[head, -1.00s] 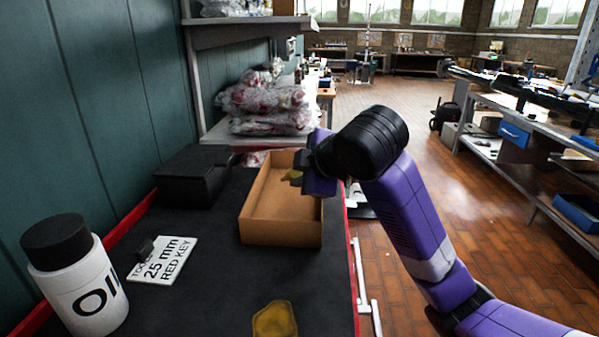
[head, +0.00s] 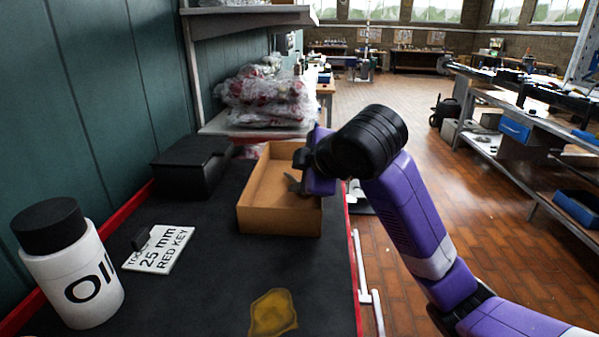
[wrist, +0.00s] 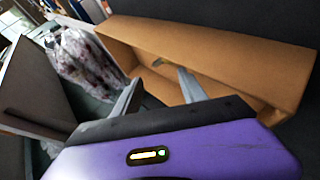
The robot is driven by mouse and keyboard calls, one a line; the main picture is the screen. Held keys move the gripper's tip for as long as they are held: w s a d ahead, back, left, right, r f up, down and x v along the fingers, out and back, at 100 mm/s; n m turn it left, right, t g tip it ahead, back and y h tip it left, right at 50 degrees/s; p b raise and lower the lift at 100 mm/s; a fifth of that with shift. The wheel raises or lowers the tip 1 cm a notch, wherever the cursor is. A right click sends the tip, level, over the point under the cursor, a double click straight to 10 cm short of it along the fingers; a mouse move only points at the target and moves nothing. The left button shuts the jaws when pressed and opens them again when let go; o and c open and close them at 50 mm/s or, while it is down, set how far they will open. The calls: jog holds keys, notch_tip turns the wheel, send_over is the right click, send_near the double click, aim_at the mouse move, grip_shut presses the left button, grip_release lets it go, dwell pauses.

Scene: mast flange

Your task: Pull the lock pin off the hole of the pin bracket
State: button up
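My gripper (head: 293,183) hangs over the open cardboard box (head: 280,222) on the dark bench top, near the box's right wall. In the wrist view, the two grey fingers of my gripper (wrist: 158,77) stand apart with nothing seen between them. The cardboard box (wrist: 215,50) lies beyond and below the fingers there. I see neither the lock pin nor the pin bracket in either view.
On the bench (head: 205,285) stand a white oil bottle (head: 75,275), a black case (head: 190,165) and a tool sign (head: 160,250). A yellow-brown patch (head: 273,312) lies in front. Wrapped bags (head: 265,100) lie behind. Open floor (head: 430,150) is at right.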

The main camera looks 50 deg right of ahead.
jog(key=p+v, duration=0.2)
jog(key=v, duration=0.5)
jog(key=shift+s+r, duration=0.25)
jog(key=shift+s, duration=0.05)
jog(key=shift+a+r, duration=0.1)
dwell(0.5)
